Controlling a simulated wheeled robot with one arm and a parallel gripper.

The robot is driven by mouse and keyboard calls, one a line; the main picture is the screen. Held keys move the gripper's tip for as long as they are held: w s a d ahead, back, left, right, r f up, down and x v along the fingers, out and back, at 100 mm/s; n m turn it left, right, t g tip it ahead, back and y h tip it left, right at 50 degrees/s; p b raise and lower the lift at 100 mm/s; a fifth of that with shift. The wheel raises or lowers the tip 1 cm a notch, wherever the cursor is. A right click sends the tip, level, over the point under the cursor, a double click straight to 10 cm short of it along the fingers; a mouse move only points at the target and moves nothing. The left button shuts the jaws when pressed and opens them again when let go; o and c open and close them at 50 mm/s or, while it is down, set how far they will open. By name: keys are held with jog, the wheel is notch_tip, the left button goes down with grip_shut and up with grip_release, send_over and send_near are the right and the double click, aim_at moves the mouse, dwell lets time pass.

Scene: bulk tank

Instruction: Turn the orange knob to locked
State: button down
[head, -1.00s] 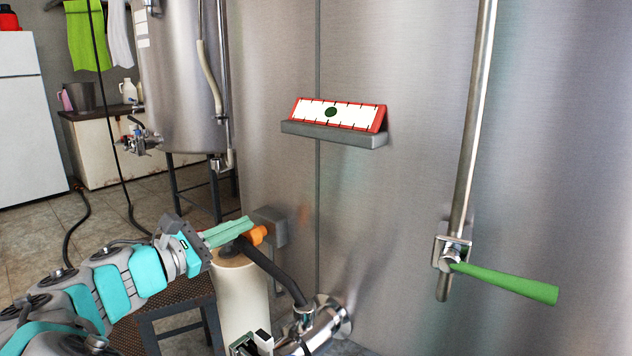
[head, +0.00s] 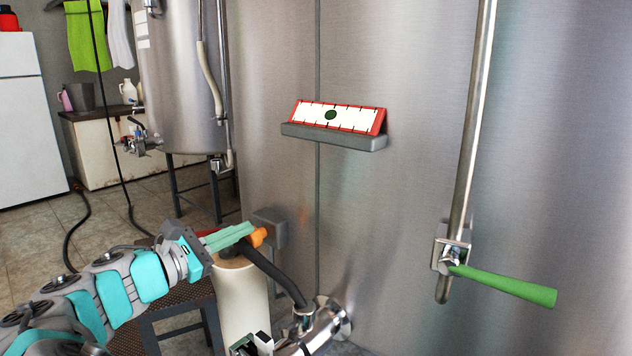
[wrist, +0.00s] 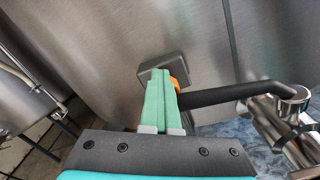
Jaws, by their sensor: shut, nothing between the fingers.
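The orange knob (head: 259,236) sits on a grey box (head: 272,229) fixed to the steel tank wall. My gripper (head: 250,229) has its pale green fingers together, with their tips at the knob's left side in the head view. In the wrist view my gripper (wrist: 160,75) points at the grey box (wrist: 163,66), and its fingers hide most of the orange knob (wrist: 176,92). Only the knob's right edge shows there. I cannot tell whether the fingers touch the knob. No lock marking is readable.
A black handle (head: 278,275) runs from near the knob to a steel valve (head: 325,322). A cream cylinder (head: 243,300) stands below the gripper, beside a dark stool (head: 175,300). A red-framed gauge (head: 338,115) and a green lever (head: 505,284) are on the tank, further right.

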jog(key=shift+s+d+f+p, duration=0.25)
jog(key=shift+s+d+p, duration=0.25)
jog(key=shift+p, duration=0.55)
jog(key=shift+s+d+f+p, duration=0.15)
jog(key=shift+d+f+p, duration=0.15)
jog(key=shift+f, duration=0.15)
jog(key=shift+r, duration=0.1)
jog(key=shift+s+d+r, duration=0.15)
jog(key=shift+s+d, duration=0.05)
jog(key=v, duration=0.6)
dwell(0.4)
jog(key=shift+a, duration=0.1)
